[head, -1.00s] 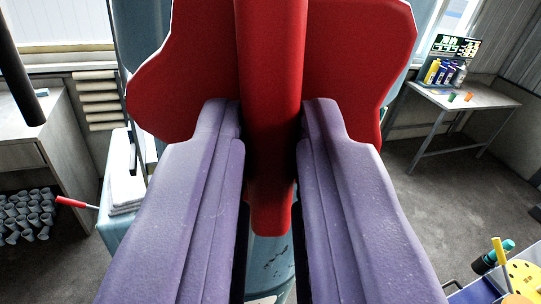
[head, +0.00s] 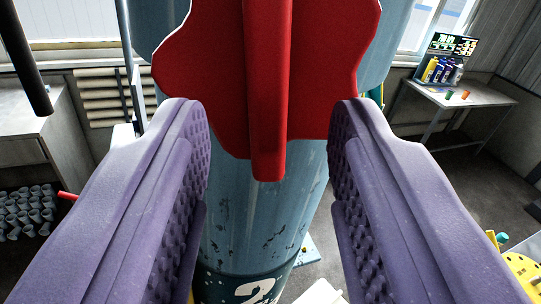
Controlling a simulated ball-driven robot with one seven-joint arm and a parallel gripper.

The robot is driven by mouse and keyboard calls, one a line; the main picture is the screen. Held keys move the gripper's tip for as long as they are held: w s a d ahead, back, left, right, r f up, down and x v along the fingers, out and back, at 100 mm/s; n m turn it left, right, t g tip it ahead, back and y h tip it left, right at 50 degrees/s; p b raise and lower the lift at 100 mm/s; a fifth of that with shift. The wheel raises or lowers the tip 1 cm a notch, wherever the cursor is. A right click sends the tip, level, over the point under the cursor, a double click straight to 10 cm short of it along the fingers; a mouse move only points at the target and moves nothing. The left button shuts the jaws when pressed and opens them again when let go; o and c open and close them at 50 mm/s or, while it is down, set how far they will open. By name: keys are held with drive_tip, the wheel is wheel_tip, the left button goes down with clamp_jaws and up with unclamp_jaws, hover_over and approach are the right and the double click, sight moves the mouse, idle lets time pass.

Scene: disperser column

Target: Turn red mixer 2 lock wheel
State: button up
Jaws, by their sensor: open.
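The red lock wheel (head: 325,75) fills the upper middle of the head view, with a raised red rib (head: 267,90) running down its centre. Its top is cut off by the frame. It sits in front of the blue mixer column (head: 265,215), which bears a white number 2 (head: 254,291) near the bottom. My gripper (head: 268,115) has purple padded fingers, spread wide on either side of the rib and the wheel's lower part. A clear gap shows between each finger and the rib, and nothing is held.
A grey desk (head: 50,130) with several small cups (head: 25,212) beneath stands at left. A white table (head: 465,96) with bottles and a screen stands at back right. A yellow disc (head: 522,272) is at lower right. Floor between is open.

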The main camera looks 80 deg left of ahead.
drive_tip(key=d, duration=0.5)
drive_tip(key=shift+s, duration=0.25)
